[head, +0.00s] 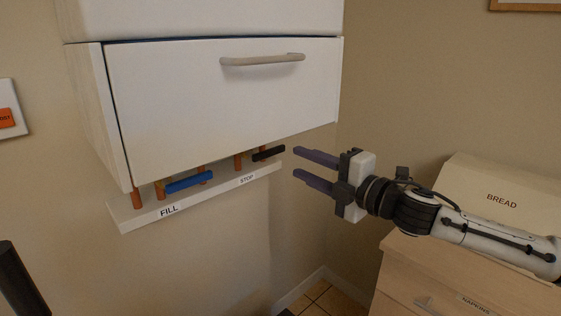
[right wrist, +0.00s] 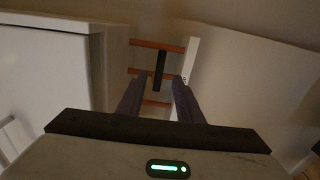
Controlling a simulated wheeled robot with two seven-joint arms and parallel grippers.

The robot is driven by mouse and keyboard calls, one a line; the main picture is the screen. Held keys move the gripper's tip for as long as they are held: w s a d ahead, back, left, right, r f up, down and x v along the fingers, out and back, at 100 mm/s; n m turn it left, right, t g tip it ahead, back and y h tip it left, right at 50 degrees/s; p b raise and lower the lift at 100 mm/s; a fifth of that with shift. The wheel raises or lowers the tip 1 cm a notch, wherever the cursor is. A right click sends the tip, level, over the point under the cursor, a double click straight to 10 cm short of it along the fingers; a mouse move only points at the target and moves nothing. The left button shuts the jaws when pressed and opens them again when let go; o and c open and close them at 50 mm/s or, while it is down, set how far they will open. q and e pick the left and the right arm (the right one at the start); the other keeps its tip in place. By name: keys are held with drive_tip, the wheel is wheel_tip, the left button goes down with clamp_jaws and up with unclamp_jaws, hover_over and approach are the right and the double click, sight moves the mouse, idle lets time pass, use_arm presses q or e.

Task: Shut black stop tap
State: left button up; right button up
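The black stop tap (head: 268,154) is a black lever under the white cabinet, above the label STOP. It lies crosswise to the short copper pipes there. My right gripper (head: 296,161) is open and empty just right of the lever's near end, with a small gap showing in the head view. In the right wrist view the black lever (right wrist: 159,70) appears ahead, between the two spread purple-grey fingers (right wrist: 158,80). I cannot tell whether the fingertips overlap it in depth. My left gripper is not in view.
A blue lever (head: 189,182) sits left of the black one, above the label FILL on a white board (head: 210,197). The cabinet (head: 215,100) with its drawer handle (head: 262,60) hangs directly above. A bread box (head: 480,190) stands on a wooden cabinet (head: 440,275) at right.

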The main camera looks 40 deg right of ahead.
drive_tip(key=s+a+f+m+g+h, duration=0.15)
drive_tip(key=s+f+m, duration=0.35)
drive_tip(key=f, duration=1)
drive_tip(key=s+f+m+g+h, duration=0.1)
drive_tip(key=s+f+m+g, duration=0.3)
drive_tip(key=f, duration=1.1)
drive_tip(key=s+a+f+m+g+y, duration=0.1)
drive_tip(key=s+a+f+m, duration=0.2)
drive_tip(key=s+a+f, duration=0.2)
drive_tip(key=s+a+f+m+g+y, duration=0.1)
drive_tip(key=s+a+f, duration=0.4)
drive_tip(key=a, duration=0.5)
drive_tip(key=s+a+f+m+g+y, duration=0.1)
drive_tip(key=s+a+f+m, duration=0.3)
drive_tip(key=a, duration=0.3)
drive_tip(key=shift+s+a+f+m+g, duration=0.35)
drive_tip(key=shift+s+f, duration=0.2)
drive_tip(key=shift+f, duration=0.35)
drive_tip(key=shift+w+a, duration=0.1)
